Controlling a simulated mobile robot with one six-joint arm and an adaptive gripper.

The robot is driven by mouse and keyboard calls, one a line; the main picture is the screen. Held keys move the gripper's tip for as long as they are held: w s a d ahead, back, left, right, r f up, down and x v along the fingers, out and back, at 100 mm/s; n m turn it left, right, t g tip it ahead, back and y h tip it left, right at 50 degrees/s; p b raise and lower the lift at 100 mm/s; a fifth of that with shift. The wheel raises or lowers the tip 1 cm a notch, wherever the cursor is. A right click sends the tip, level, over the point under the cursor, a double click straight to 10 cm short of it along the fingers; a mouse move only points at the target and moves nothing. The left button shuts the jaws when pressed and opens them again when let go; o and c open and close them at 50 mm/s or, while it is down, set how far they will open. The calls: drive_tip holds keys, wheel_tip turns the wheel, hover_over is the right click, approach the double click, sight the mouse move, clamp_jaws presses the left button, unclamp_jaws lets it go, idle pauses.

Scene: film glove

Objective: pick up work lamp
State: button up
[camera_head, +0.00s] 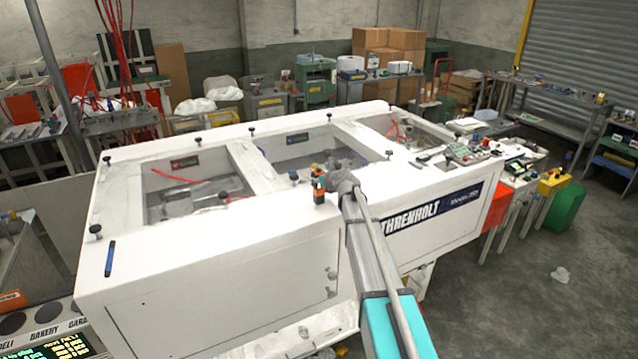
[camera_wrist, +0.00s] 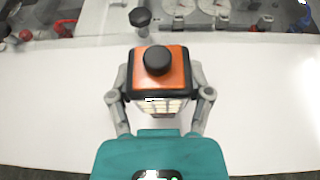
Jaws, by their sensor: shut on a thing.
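The work lamp (camera_wrist: 176,80) is a small orange and black block with a round black knob on top and a pale, lens-like face below. In the wrist view it sits between the two grey fingers of my gripper (camera_wrist: 160,98), which are shut on its sides. In the head view the lamp (camera_head: 318,184) shows small and orange at the end of my arm, at the front edge of the white machine top. My gripper (camera_head: 340,182) is beside it there. I cannot tell whether the lamp touches the surface.
The white machine (camera_head: 220,255) has recessed windows and several black knobs on its top. A blue marker-like object (camera_head: 110,258) lies at its left corner. Small parts and devices (camera_head: 470,152) crowd the right end. The white strip around the lamp is mostly clear.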

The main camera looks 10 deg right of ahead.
wheel_tip(320, 180, up, 3)
drive_tip(key=p, duration=0.2)
drive_tip(key=shift+f+p, duration=0.15)
drive_tip(key=shift+p, duration=0.25)
drive_tip(key=s+d+r+p, duration=0.2)
drive_tip(key=s+r+p, duration=0.3)
drive_tip(key=s, duration=0.1)
drive_tip(key=s+d+r+p, duration=0.3)
drive_tip(key=s+r+p, duration=0.2)
drive_tip(key=s, duration=0.1)
drive_tip(key=shift+s+d+r, duration=0.15)
drive_tip(key=shift+s+d, duration=0.15)
drive_tip(key=shift+s, duration=0.1)
